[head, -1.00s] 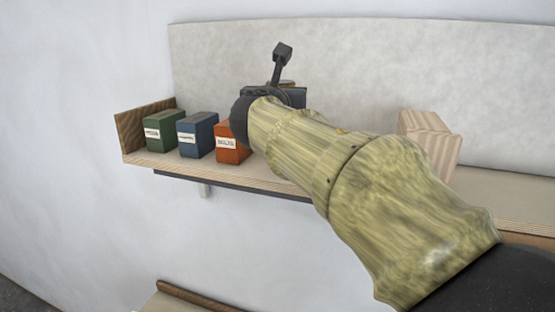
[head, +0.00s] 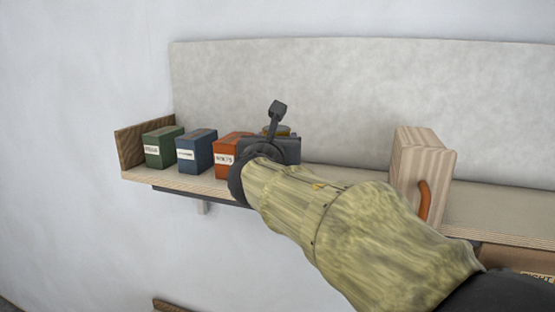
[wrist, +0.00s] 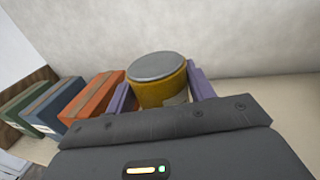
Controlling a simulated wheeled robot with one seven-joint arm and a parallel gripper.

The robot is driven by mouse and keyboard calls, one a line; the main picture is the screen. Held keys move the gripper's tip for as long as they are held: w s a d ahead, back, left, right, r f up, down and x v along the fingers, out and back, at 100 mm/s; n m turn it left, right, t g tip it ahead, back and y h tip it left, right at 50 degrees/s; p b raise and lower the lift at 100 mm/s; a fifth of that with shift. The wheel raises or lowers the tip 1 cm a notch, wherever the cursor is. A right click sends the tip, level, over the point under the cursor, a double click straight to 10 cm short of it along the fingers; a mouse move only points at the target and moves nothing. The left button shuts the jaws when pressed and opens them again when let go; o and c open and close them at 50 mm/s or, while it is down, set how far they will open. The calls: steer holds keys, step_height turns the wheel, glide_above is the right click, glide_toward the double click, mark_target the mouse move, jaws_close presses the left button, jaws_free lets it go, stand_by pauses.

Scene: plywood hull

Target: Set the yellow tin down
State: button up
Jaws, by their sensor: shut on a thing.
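The yellow tin (wrist: 162,92) has a grey lid and a pale label, and stands upright between the two purple fingers of my gripper (wrist: 160,88) in the wrist view. My gripper is shut on it.
An orange box (head: 226,163), a blue box (head: 196,151) and a green box (head: 163,148) stand left on the shelf, by a wooden end board (head: 130,148). A wooden block with an orange handle (head: 420,170) stands right. A grey back panel (head: 350,90) closes the rear.

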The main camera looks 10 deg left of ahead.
steer(key=shift+a, duration=0.1)
steer(key=shift+w+f, duration=0.15)
steer(key=shift+f, duration=0.1)
steer(key=f, duration=0.3)
steer(key=shift+s+a+f+p, duration=0.1)
steer(key=shift+s+f+p, duration=0.15)
steer(key=shift+p, duration=0.1)
steer(key=shift+s+a, duration=0.1)
steer(key=shift+a, duration=0.05)
steer(key=shift+d+f+b, duration=0.2)
steer(key=shift+d+b, duration=0.1)
steer(key=o, duration=1.1)
steer(key=shift+w, duration=0.25)
